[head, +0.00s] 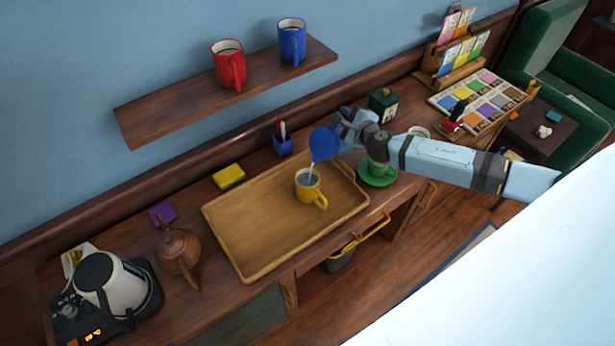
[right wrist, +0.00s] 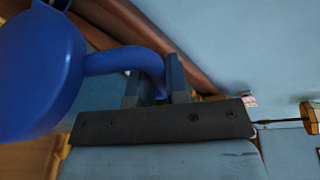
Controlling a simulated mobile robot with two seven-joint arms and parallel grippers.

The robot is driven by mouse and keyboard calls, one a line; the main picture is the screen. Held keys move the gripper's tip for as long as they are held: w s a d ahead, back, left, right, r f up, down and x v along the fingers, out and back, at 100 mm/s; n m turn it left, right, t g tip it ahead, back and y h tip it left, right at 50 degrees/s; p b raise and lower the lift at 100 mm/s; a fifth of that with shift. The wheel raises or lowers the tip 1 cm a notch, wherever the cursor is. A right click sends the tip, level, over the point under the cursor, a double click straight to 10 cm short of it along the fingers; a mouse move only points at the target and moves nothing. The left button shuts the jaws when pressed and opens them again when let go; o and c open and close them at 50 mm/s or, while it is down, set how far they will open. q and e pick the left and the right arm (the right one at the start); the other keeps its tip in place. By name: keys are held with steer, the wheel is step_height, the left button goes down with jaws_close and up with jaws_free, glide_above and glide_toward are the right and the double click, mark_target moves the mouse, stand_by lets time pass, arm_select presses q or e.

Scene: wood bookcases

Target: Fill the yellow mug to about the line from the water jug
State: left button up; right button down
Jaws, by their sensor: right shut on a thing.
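The yellow mug (head: 309,188) stands upright on the wooden tray (head: 243,247), near its right end. The blue water jug (head: 323,143) is tilted above the mug, and a pale stream runs from it down to the mug. Water shows inside the mug; I cannot make out the line. My right gripper (head: 343,128) is shut on the jug's handle; the right wrist view shows the blue jug (right wrist: 40,75) and its curved handle between the fingers (right wrist: 155,85). My left gripper is not in view.
A green cup on a saucer (head: 377,180) stands right of the tray, under my right arm. A blue holder (head: 283,146) stands behind the tray. A teapot (head: 177,250) and a kettle (head: 113,285) are at left. A shelf (head: 150,112) holds red and blue mugs.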

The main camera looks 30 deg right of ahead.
steer(key=shift+s+a+r+n, duration=0.1)
steer(key=shift+a+r+n, duration=0.05)
steer(key=shift+a+n, duration=0.15)
stand_by(2.3)
